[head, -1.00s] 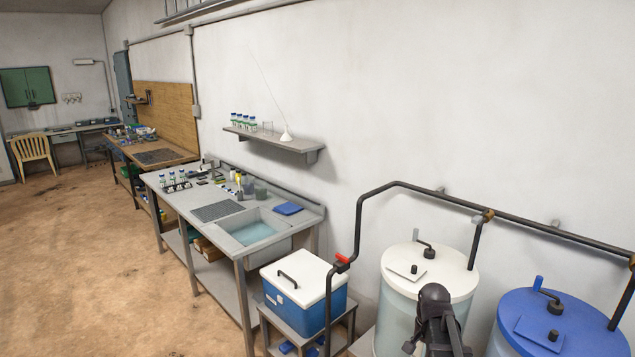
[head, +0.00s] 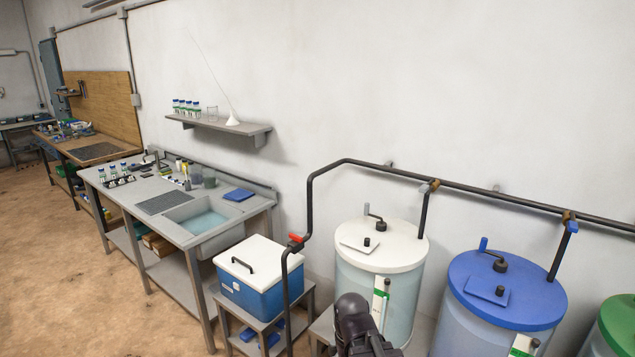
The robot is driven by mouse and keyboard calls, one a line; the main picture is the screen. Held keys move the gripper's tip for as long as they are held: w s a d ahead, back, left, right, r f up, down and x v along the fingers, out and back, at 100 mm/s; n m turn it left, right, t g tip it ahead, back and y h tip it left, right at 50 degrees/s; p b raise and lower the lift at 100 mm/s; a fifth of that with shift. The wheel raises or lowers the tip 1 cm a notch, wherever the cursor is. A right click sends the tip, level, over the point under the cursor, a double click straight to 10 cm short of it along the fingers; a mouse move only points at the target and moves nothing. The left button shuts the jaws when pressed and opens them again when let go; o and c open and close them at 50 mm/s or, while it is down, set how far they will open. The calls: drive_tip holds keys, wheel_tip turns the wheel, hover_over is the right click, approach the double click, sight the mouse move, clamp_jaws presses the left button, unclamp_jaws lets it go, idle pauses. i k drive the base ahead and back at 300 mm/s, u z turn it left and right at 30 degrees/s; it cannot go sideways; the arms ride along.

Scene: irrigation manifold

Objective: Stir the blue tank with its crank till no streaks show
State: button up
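The blue tank (head: 530,308) stands at the lower right, with a blue lid and a translucent body cut off by the bottom edge. Its crank (head: 483,244) stands on the lid, with an upright blue grip on a dark arm and a black hub. A small square hatch with a black knob lies on the front of the lid. Only a little of the body shows, and I cannot tell whether the liquid has streaks. A dark part of my arm shows at the bottom centre, in front of the white tank and left of the blue one. My gripper's fingers are not visible.
A white-lidded tank (head: 407,248) with its own crank stands left of the blue one; a green-lidded tank (head: 622,322) is at the right edge. A dark pipe (head: 470,197) runs along the wall, with drops beside the tanks. A cooler (head: 262,290) and sink bench are left. Open floor lies far left.

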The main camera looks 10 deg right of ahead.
sight(483, 241)
drive_tip(key=z, duration=1.25)
drive_tip(key=i, duration=0.25)
drive_tip(key=u, duration=0.1)
